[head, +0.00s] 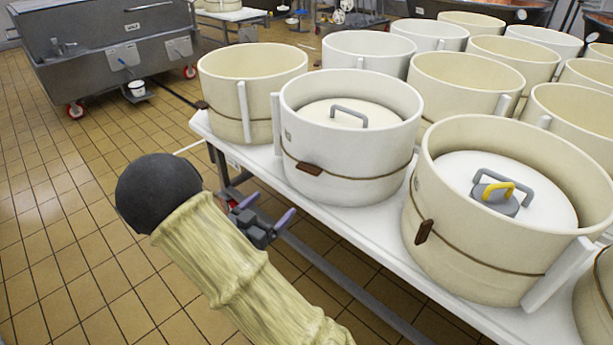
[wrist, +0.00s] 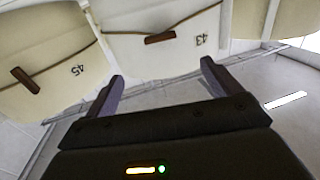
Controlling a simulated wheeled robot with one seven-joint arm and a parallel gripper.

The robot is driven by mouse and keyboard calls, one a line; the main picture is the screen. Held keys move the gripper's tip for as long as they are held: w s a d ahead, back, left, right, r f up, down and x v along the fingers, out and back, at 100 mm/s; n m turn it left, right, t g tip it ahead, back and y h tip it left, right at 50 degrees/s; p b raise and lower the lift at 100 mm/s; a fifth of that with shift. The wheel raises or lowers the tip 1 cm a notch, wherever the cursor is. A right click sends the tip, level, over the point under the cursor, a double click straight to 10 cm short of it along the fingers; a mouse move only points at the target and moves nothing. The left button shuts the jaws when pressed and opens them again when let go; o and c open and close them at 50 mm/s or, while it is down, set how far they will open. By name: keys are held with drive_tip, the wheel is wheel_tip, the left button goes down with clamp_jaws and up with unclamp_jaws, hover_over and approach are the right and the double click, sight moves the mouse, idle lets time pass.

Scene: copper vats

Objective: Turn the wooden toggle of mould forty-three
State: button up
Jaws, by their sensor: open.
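Mould forty-three (head: 350,185) is a white round tub with a thin brown cord around it and a lid with a grey handle inside. Its small brown wooden toggle (head: 309,168) lies roughly level along the cord. In the wrist view the toggle (wrist: 160,38) shows beside the number 43 (wrist: 200,40). My gripper (head: 268,208) is open and empty, in front of the table edge and apart from the toggle. In the wrist view the fingers of my gripper (wrist: 162,72) stand wide apart, with the toggle beyond the gap between them.
Cream mould 45 (head: 480,265) stands to the right, its toggle (head: 424,231) tilted steeply. Another cream mould (head: 250,100) stands to the left. The white table (head: 385,225) holds several more moulds behind. Tiled floor (head: 70,230) is clear at left, before a grey steel vat (head: 125,60).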

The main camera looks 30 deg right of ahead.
sight(306, 172)
drive_tip(key=b+x, duration=0.4)
drive_tip(key=x, duration=1.3)
drive_tip(key=shift+d, duration=0.2)
drive_tip(key=shift+c, duration=0.2)
drive_tip(key=c, duration=0.9)
